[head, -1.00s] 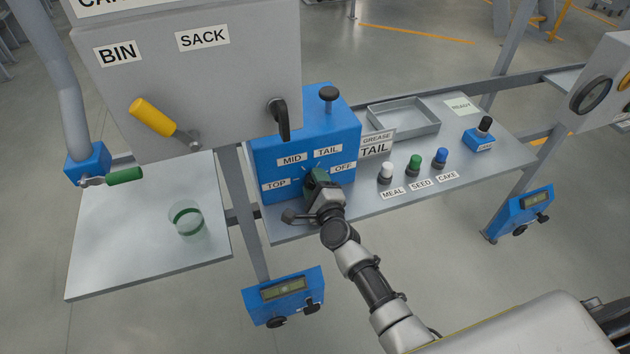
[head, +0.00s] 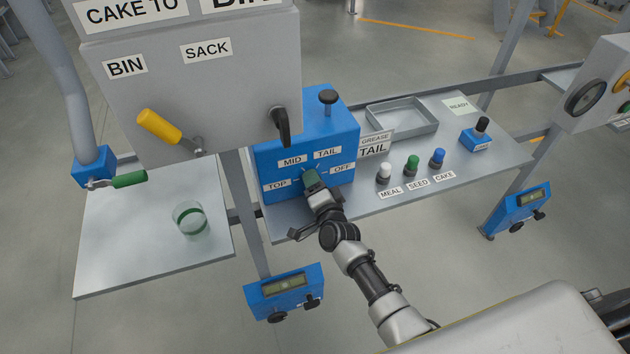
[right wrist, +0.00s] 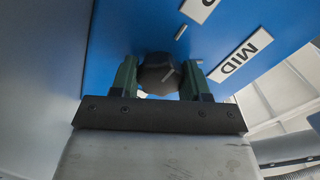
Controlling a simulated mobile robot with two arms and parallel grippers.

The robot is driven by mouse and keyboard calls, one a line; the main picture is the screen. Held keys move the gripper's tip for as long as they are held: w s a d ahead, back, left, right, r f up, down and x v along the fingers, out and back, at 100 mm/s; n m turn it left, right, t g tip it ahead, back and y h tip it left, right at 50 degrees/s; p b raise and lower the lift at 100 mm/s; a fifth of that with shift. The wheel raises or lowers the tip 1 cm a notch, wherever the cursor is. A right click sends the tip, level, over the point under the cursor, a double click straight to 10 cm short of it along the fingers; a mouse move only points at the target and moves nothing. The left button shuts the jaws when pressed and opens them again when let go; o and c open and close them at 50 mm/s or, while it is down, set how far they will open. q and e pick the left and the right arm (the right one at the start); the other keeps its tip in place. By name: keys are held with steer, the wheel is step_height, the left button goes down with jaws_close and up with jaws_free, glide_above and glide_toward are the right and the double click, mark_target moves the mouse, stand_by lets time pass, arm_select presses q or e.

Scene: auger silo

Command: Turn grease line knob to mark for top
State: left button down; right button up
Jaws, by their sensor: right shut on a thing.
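The grease line knob (right wrist: 158,72) is dark and faceted, on the front of a blue box (head: 335,130) labelled TOP, MID, TAIL and OFF. My right gripper (head: 310,179) reaches the box front from below and hides the knob in the head view. In the right wrist view its two green fingers (right wrist: 158,78) are closed on either side of the knob. A short pale line shows on the knob, but I cannot tell exactly which mark it points to. Pale ticks stand by the TOP label (right wrist: 198,8) and the MID label (right wrist: 240,57). My left gripper is out of view.
A GREASE TAIL sign (head: 375,145) stands right of the box. White, green and blue buttons, a shallow tray (head: 402,116) and a small blue switch box (head: 476,137) share the shelf. A grey cabinet (head: 205,85) with a yellow lever (head: 160,127) overhangs at left.

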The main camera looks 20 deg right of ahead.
steer(key=shift+f+n, duration=0.1)
steer(key=shift+n, duration=0.4)
steer(key=o, duration=0.9)
steer(key=s, duration=1.1)
steer(key=shift+d, duration=0.2)
steer(key=shift+w, duration=0.1)
